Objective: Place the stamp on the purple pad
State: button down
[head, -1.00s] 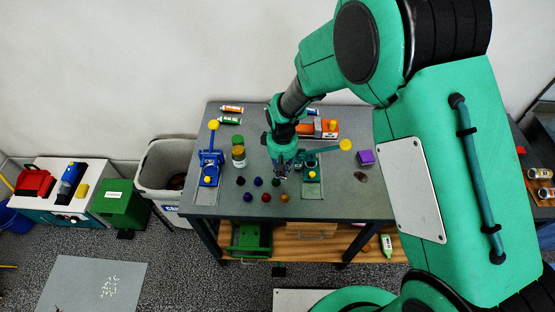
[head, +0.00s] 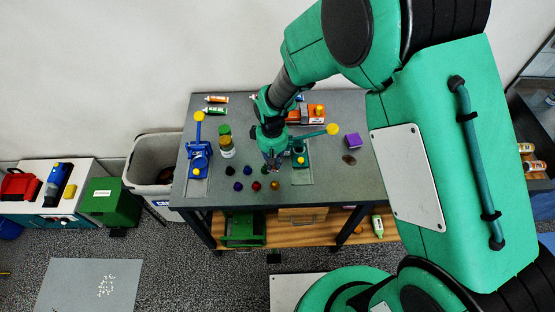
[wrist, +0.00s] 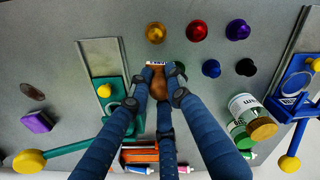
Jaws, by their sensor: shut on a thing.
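My gripper (wrist: 157,76) is shut on a stamp (wrist: 158,86) with a brown body and a white, dark-lettered end. In the head view my gripper (head: 272,165) is above the middle of the table, left of the green press; the stamp is too small to make out there. The purple pad (head: 352,140) is a small block on the right of the table, apart from my gripper. It also shows at the left of the wrist view (wrist: 38,121).
The green press (head: 301,156) with a yellow-knobbed lever stands between my gripper and the pad. A blue press (head: 199,158) and jars (head: 227,148) are to the left. Several coloured knobs (head: 256,186) line the front. A dark oval (head: 349,159) lies near the pad.

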jog(key=d+r+n, duration=0.1)
jog(key=d+r, duration=0.2)
jog(key=d, duration=2.8)
jog(key=shift+s+d+p, duration=0.15)
jog(key=shift+s+p, duration=0.15)
jog(key=shift+s, duration=0.05)
send_over(354, 139)
jog(key=shift+w+f, duration=0.15)
jog(key=shift+f, duration=0.55)
jog(key=shift+f, duration=0.1)
jog(key=shift+f+b, duration=0.4)
jog(key=shift+f, duration=1.3)
jog(key=shift+f, duration=0.15)
